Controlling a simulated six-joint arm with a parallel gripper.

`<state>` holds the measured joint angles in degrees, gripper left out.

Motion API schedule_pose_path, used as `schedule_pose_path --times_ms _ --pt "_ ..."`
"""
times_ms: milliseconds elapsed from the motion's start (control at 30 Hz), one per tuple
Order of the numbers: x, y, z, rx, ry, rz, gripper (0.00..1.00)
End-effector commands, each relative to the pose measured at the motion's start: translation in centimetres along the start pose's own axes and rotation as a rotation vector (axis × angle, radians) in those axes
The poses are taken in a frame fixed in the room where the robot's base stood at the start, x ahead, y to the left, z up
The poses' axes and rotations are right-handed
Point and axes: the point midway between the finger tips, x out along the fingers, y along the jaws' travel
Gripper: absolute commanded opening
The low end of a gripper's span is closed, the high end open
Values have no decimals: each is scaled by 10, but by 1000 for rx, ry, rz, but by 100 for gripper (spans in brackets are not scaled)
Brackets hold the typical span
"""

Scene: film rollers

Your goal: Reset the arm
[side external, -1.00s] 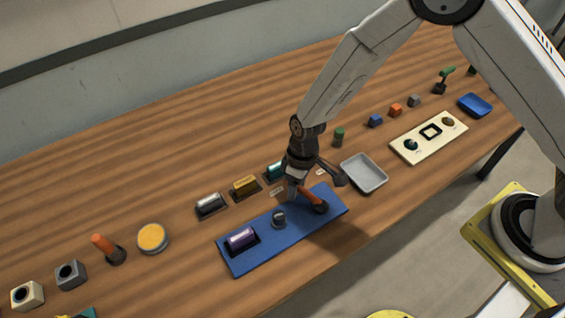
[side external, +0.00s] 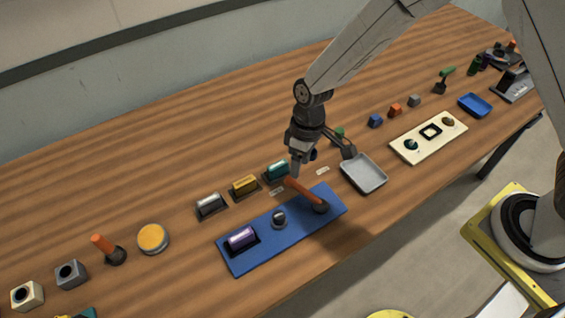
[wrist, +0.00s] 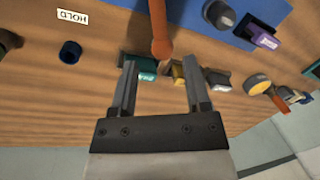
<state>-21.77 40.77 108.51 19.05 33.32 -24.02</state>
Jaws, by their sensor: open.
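My gripper (side external: 300,165) hangs above the table by the far right part of a blue board, open and empty. The blue board (side external: 258,240) holds a purple roller (side external: 241,238) in a dark cradle, a small grey knob (side external: 279,218) and an orange-handled lever (side external: 304,193). The lever leans up and to the left. Behind the board stand a silver roller (side external: 209,204), a yellow roller (side external: 244,185) and a teal roller (side external: 276,170), each in a dark holder.
A grey tray (side external: 364,187) is right of the board. A cream panel (side external: 410,150), a blue tray (side external: 474,105) and several small blocks lie farther right. An orange lever (side external: 103,246) and a yellow round pad (side external: 152,239) are at left. The back of the table is clear.

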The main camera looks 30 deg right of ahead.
Motion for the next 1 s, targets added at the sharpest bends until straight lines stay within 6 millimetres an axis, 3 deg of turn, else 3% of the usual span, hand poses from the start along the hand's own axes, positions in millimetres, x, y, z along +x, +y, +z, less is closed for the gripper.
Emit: schedule_pose_path --times_ms 567,767,1000 --pt "-8 5 4 15 6 8 61" --pt "-30 22 19 73 39 38 61" --pt "-69 52 59 195 102 99 61"
